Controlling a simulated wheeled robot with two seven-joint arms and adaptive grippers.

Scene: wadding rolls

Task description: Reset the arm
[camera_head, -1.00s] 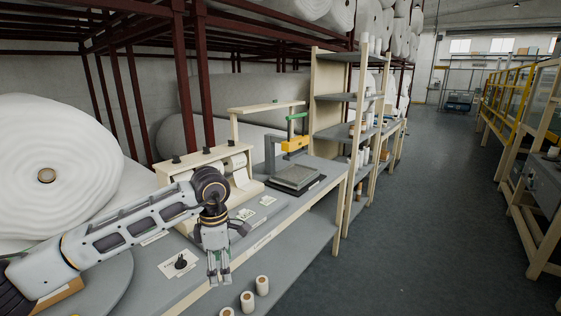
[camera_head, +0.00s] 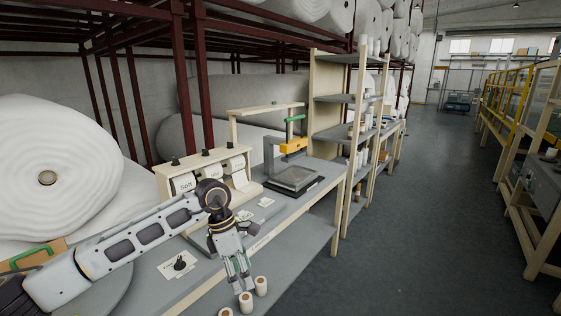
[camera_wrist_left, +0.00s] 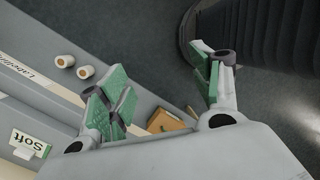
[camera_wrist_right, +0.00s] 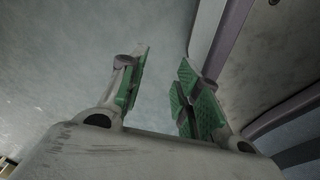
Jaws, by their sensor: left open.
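My left arm reaches in from the left in the head view, over the grey workbench (camera_head: 200,290). Its gripper (camera_head: 240,282) points down near the bench's front edge, close to several small white rolls (camera_head: 260,286). In the left wrist view the left gripper (camera_wrist_left: 160,88) has its green-padded fingers spread wide with nothing between them. Two small rolls (camera_wrist_left: 85,72) lie to the left of the fingers there. My right gripper (camera_wrist_right: 160,85) shows only in its wrist view. Its fingers are apart and empty above a plain grey floor.
A large white wadding roll (camera_head: 48,140) stands at the left. A dispenser labelled "Soft" (camera_head: 195,178) and a press-like device (camera_head: 290,165) are on the bench. A brown box with a green handle (camera_head: 35,256) is at lower left. The aisle floor (camera_head: 430,220) is clear.

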